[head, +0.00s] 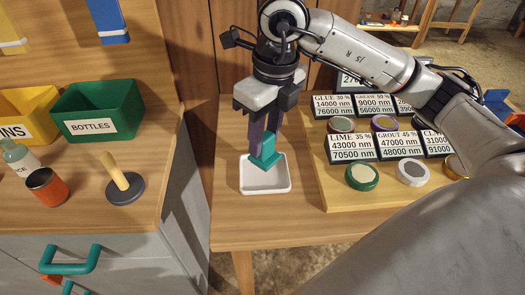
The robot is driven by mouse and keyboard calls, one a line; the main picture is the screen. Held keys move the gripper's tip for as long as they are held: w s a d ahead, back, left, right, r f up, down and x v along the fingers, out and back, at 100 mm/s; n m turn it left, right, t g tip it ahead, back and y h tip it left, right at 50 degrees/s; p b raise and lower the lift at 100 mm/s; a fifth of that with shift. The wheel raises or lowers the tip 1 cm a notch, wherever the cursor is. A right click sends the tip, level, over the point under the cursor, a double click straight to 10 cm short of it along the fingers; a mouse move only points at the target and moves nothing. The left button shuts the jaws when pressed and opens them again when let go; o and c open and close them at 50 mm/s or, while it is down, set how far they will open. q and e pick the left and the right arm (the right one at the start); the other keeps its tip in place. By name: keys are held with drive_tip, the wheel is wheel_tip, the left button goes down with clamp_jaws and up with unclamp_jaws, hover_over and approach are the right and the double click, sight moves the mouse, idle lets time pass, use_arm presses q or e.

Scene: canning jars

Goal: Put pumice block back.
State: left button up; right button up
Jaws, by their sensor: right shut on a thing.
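My right gripper (262,146) points down from above and is shut on a teal block (267,153). No lettering shows on the block, so I cannot tell by name whether it is the pumice block. The block is over the white square tray (247,188), at its back part. I cannot tell whether its lower end touches the tray floor. The rest of the tray looks empty. My left gripper is not in view.
Right of the tray, a wooden board (340,198) carries black label signs and several round jars, including a green-rimmed one (362,176). On the left counter are a green BOTTLES bin (100,110), a yellow bin (30,117), an orange jar (47,187) and a wooden-handled tool (122,180).

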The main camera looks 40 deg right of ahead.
sight(264, 149)
wheel_tip(264, 149, down, 4)
drive_tip(key=shift+r, duration=0.1)
drive_tip(key=shift+f+b, duration=0.2)
drive_tip(key=shift+b, duration=0.1)
drive_tip(key=o, duration=1.2)
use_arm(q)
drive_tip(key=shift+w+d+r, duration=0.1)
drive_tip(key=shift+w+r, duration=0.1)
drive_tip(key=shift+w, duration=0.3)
use_arm(e)
drive_tip(key=shift+r, duration=0.45)
drive_tip(key=r, duration=0.3)
drive_tip(key=s+r+p, duration=0.1)
drive_tip(key=r, duration=0.3)
drive_tip(key=r+p, duration=0.1)
drive_tip(key=r, duration=0.3)
drive_tip(key=shift+s+d+r, duration=0.1)
drive_tip(key=shift+s+d, duration=0.05)
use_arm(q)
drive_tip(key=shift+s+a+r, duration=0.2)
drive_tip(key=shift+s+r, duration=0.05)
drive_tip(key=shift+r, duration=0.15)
use_arm(e)
drive_tip(key=shift+r, duration=0.1)
